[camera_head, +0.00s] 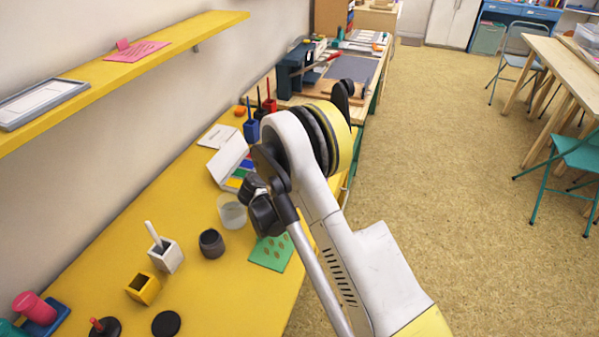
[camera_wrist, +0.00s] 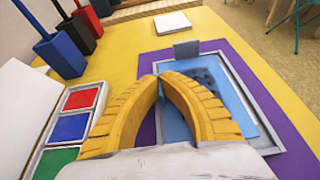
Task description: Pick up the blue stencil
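The blue stencil (camera_wrist: 236,108) is a light blue sheet with darker marks, in the wrist view. It lies within a grey-edged frame (camera_wrist: 262,118) on a purple mat (camera_wrist: 288,122). My gripper (camera_wrist: 158,77) has two yellow curved fingers whose tips meet above the left part of the frame. The fingers cover part of the stencil, and I see nothing clearly held between the tips. I cannot tell whether the tips touch the sheet. In the head view, my own arm hides the gripper and the stencil.
An inkpad box (camera_wrist: 70,128) with red, blue and green pads lies left of the fingers. Several pots with tools, such as a blue one (camera_wrist: 62,55), stand behind it. A white block (camera_wrist: 172,23) lies farther back. The yellow table (camera_head: 215,290) also carries cups and a green sheet (camera_head: 270,252).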

